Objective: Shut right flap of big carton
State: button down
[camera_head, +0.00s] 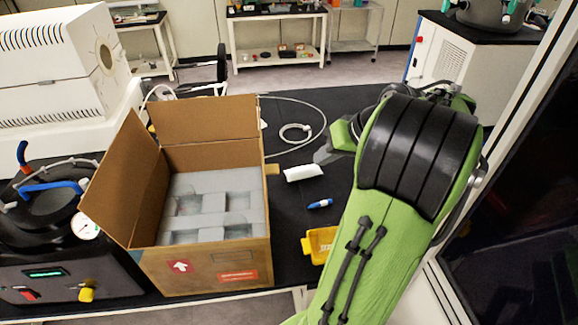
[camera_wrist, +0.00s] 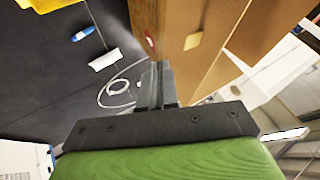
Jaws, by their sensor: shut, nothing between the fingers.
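The big open carton (camera_head: 205,268) stands on the dark bench, with grey foam packing (camera_head: 215,190) inside. Its left flap (camera_head: 122,180) leans up and outward, and its back flap (camera_head: 208,118) stands up. I cannot clearly make out the right flap in the head view. In the wrist view, brown carton panels (camera_wrist: 220,65) with a tan tab (camera_wrist: 193,40) fill the upper right; I cannot tell which is the flap. My gripper (camera_wrist: 158,68) is shut and empty, close beside the carton's right side; contact is unclear.
A white block (camera_head: 304,172), a blue marker (camera_head: 320,203), a yellow bin (camera_head: 318,245) and a coiled white cable (camera_head: 295,132) lie right of the carton. A black device with a gauge (camera_head: 85,226) stands close on its left.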

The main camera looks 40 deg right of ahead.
jog(key=w+a+f, duration=0.3)
jog(key=w+f, duration=0.2)
jog(key=w, duration=0.1)
jog(key=shift+w+a+f+b, duration=0.15)
jog(key=shift+w+a+b, duration=0.25)
